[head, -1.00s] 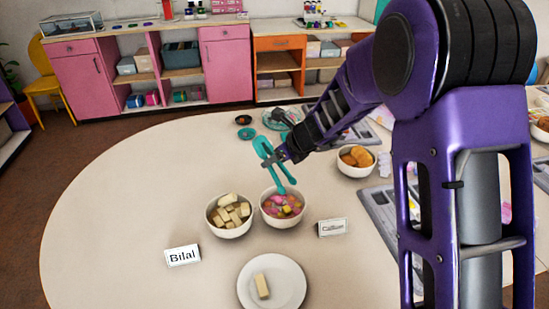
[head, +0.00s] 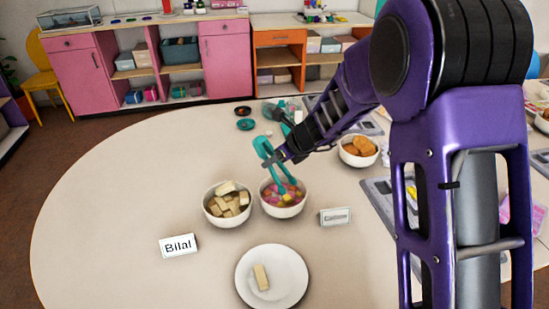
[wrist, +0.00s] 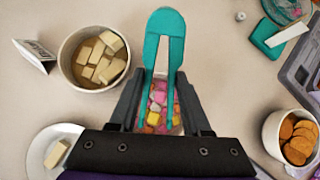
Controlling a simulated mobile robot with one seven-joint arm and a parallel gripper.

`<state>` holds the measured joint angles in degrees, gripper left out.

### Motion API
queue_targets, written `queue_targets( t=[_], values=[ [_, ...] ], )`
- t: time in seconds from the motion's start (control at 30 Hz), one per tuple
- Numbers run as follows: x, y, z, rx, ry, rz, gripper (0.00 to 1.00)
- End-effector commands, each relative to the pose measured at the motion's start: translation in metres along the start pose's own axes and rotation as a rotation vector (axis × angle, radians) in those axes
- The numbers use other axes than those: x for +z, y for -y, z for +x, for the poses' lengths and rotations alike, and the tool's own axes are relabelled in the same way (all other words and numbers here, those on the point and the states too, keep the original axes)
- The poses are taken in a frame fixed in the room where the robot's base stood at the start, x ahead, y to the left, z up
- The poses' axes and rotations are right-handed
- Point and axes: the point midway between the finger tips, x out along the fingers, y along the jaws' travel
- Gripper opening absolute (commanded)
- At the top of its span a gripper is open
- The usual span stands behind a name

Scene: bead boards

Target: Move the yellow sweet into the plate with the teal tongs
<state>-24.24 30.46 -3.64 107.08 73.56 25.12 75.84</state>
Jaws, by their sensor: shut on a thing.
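My gripper (head: 279,157) is shut on the teal tongs (head: 263,147) and holds them above the bowl of sweets (head: 283,211). The tongs also show in the wrist view (wrist: 164,24), with their arms reaching down among pink, orange and yellow sweets. The tips are inside the bowl, apart from each other. A yellow sweet (wrist: 153,119) shows between the tong arms in the wrist view; whether the tips touch it I cannot tell. The white plate (head: 244,283) stands in front of the bowls with one pale block (head: 261,277) on it.
A bowl of pale blocks (head: 228,218) stands close left of the sweets bowl. A bowl of orange-brown pieces (head: 358,163) is to the right. Name cards stand at left (head: 178,245) and right (head: 335,216). Small teal and dark dishes (head: 245,125) lie behind. The table's left side is clear.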

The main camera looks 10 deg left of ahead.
Motion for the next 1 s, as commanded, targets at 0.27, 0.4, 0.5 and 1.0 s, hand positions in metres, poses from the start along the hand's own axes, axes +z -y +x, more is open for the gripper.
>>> queue_targets(
  t=[0.27, 0.4, 0.5, 1.0],
  values=[
    [-0.021, -0.001, 0.025, 0.0, 0.0, 0.0, 0.3],
    [-0.029, -0.002, 0.034, 0.0, 0.0, 0.0, 0.3],
    [-0.031, -0.002, 0.037, -0.001, 0.0, 0.001, 0.3],
    [-0.032, -0.002, 0.037, -0.001, 0.0, 0.0, 0.23]
  ],
)
